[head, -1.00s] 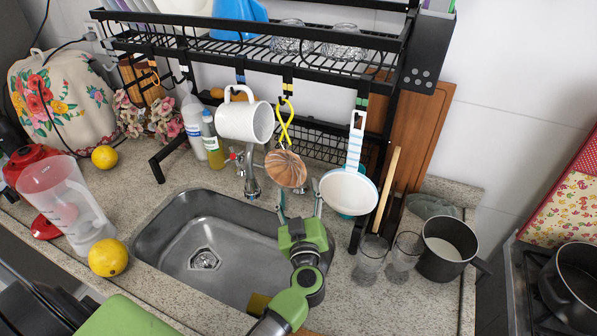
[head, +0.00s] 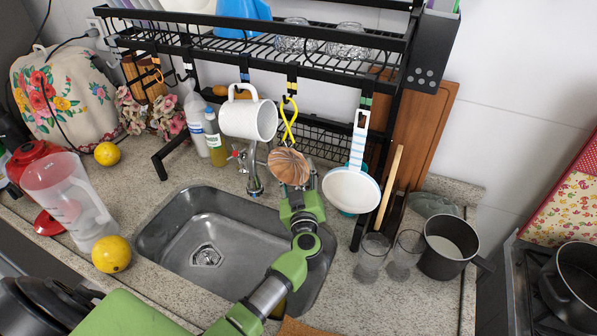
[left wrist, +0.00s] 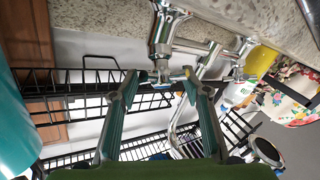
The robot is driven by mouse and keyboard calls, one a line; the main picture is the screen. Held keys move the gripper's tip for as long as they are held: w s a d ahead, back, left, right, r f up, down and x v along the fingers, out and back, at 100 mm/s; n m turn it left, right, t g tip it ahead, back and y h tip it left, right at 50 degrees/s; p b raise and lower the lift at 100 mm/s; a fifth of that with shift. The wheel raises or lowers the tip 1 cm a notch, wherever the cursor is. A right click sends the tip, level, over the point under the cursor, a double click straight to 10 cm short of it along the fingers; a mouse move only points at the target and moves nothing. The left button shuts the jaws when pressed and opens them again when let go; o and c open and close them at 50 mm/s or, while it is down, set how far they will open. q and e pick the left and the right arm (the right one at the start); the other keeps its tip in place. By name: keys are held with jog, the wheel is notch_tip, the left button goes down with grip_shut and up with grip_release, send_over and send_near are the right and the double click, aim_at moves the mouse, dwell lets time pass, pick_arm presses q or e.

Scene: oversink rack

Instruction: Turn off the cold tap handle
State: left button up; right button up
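The chrome tap (head: 254,181) stands behind the sink; its red-marked handle (head: 238,154) shows on the left. The cold tap handle is hidden behind the hanging copper-coloured utensil in the head view. In the left wrist view the tap (left wrist: 163,30) fills the top, and a chrome handle part (left wrist: 172,76) lies at the fingertips. My left gripper (head: 303,180) reaches in beside the tap, its fingertips partly hidden by the utensil. In the left wrist view my left gripper (left wrist: 162,80) is open, its fingers on either side of the handle part; contact is unclear. My right gripper is not in view.
The copper-coloured utensil (head: 289,167), a white mug (head: 248,119) and a white strainer (head: 350,190) hang from the black rack (head: 270,47) close to my gripper. Bottles (head: 214,138) stand left of the tap. Glasses (head: 373,255) stand right of the sink (head: 170,242).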

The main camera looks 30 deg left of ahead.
pick_arm(q)
jog(key=c, duration=0.5)
jog(key=shift+o, duration=0.2)
jog(key=shift+d, duration=0.1)
jog(key=shift+f, duration=0.2)
dwell(0.5)
jog(key=o, duration=1.2)
jog(key=shift+c, duration=0.2)
jog(key=shift+r, duration=0.1)
jog(key=v, duration=0.7)
jog(key=shift+s, duration=0.25)
jog(key=shift+d, duration=0.15)
jog(key=shift+c, duration=0.3)
